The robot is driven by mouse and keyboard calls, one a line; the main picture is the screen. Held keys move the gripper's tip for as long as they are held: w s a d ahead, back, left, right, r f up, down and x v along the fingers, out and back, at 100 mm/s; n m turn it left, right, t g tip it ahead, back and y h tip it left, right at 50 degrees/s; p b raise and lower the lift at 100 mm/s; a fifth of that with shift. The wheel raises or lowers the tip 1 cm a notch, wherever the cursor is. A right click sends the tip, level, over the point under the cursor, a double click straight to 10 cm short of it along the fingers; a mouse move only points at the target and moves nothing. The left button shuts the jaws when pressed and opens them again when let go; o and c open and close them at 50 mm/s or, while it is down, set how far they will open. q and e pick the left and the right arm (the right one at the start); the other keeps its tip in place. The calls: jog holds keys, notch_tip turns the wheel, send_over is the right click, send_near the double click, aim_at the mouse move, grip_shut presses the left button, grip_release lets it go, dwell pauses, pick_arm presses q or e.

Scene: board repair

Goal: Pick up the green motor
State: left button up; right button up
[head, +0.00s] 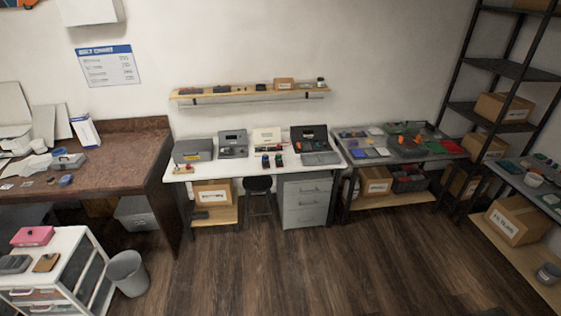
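I cannot make out the green motor for certain at this distance. On the white workbench (236,168) in the middle, two small dark upright parts stand close together near the front edge: a left part (265,161) and a right part (279,160). They are too small to tell whether either is a green motor. Small green patches also show on the grey table (345,166) to the right, among several flat coloured parts. Neither of my grippers is in view.
A stool (258,185) and grey drawer unit (305,202) are below. A white cart (70,262) and bin (127,272) stand front left. The wooden floor (300,270) ahead is clear.

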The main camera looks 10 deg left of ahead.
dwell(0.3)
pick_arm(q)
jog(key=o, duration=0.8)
